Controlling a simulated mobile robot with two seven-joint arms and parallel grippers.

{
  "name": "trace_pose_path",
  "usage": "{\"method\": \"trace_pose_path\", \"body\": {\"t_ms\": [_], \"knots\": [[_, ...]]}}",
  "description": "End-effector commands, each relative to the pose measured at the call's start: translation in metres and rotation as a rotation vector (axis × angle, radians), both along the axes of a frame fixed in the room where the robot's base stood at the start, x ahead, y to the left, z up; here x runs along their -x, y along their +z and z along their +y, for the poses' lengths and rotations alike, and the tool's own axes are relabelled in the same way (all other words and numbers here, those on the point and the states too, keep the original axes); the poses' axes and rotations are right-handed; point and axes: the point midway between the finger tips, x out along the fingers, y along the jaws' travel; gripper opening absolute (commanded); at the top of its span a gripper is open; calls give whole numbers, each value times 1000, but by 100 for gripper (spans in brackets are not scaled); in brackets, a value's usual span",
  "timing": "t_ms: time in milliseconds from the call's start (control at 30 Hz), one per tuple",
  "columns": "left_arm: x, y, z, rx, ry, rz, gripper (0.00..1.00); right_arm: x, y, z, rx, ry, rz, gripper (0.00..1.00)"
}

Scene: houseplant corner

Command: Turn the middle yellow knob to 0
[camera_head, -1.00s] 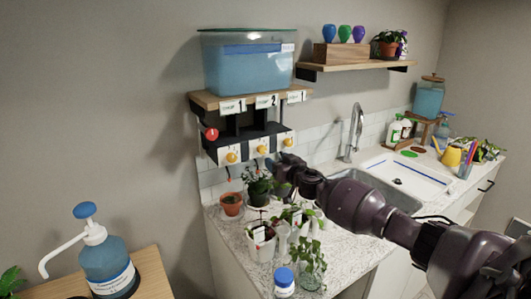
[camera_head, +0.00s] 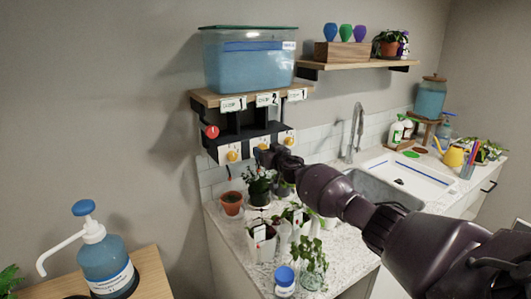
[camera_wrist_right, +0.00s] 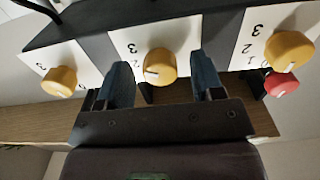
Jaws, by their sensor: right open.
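The middle yellow knob (camera_wrist_right: 159,66) is on the middle white dial plate (camera_wrist_right: 140,42), where the digits 3 and 2 show upside down in the right wrist view. A short white mark shows on the knob's lower left. My right gripper (camera_wrist_right: 161,66) is open, with one dark blue finger on either side of this knob. A gap seems to show on both sides. In the head view my right gripper (camera_head: 267,156) is at the dispenser front and covers part of the middle plate. My left gripper is in neither view.
Yellow knobs flank it on the left (camera_head: 233,156) and right (camera_head: 288,141). A red knob (camera_head: 212,132) is on the dispenser's side. A blue-filled tank (camera_head: 248,65) sits above on a wooden shelf. Potted plants (camera_head: 260,238) crowd the counter below my arm.

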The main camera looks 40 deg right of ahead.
Motion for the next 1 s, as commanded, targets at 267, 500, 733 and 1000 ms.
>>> {"method": "trace_pose_path", "body": {"t_ms": [267,500,733,1000], "knots": [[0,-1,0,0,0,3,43,0,0,0,0,0,0,43],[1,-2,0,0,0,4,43,0,0,0,1,0,0,12],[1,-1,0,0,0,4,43,0,0,0,27,0,2,12],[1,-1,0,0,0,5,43,0,0,0,167,0,10,12]]}}
